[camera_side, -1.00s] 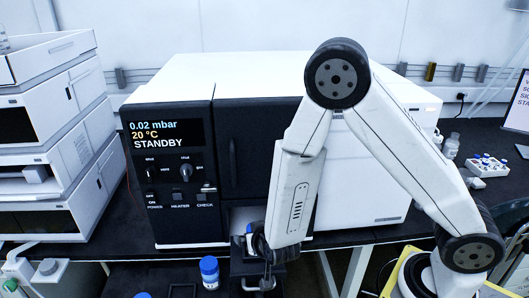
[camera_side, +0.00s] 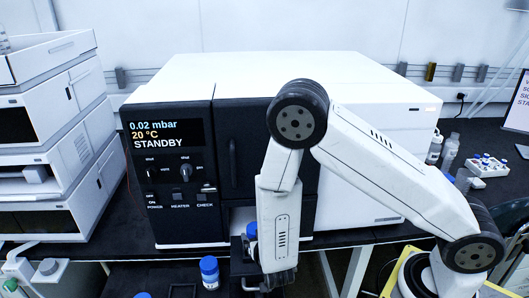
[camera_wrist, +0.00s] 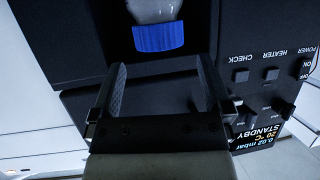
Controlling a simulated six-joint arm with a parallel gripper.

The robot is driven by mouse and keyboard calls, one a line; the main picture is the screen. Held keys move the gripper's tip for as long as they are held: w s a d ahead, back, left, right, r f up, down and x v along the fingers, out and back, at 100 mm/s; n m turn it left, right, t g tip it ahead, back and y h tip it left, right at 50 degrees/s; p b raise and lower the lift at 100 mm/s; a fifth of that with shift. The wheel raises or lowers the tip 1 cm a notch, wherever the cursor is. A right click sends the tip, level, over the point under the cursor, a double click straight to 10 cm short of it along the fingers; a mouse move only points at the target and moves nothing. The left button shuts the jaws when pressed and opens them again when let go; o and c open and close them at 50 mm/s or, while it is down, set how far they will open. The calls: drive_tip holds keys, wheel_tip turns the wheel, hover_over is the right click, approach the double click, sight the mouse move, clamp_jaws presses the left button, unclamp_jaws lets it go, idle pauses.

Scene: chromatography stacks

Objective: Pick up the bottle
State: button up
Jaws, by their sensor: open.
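A bottle with a blue cap (camera_side: 252,231) stands at the dark opening low in the machine's front, partly hidden behind my gripper in the side view. My gripper (camera_side: 278,282) hangs low in front of it, its fingers hard to make out there. In the wrist view my gripper (camera_wrist: 160,68) is open and empty, with a finger on each side. The bottle's ribbed blue cap (camera_wrist: 158,38) shows just past the fingertips, roughly centred between them. Its clear body is cut off by the picture's top edge. A second blue-capped bottle (camera_side: 209,272) stands to the left.
The machine (camera_side: 180,180) with its STANDBY display stands directly behind my gripper. A stack of white units (camera_side: 50,150) is at the left. Clear bottles (camera_side: 450,152) and a white vial rack (camera_side: 488,166) stand on the black bench at the right.

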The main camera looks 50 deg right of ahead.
sight(255, 227)
drive_tip(key=shift+w+d+f, duration=0.1)
drive_tip(key=shift+w, duration=0.05)
drive_tip(key=shift+x, duration=2.55)
drive_tip(key=shift+f, duration=0.15)
drive_tip(key=c, duration=1.2)
drive_tip(key=shift+r, duration=1.9)
drive_tip(key=s+a, duration=0.3)
drive_tip(key=s, duration=0.2)
drive_tip(key=s+a, duration=0.7)
drive_tip(key=s, duration=0.2)
drive_tip(key=shift+s+a+f, duration=0.15)
drive_tip(key=shift+s+a, duration=0.15)
drive_tip(key=shift+s, duration=0.05)
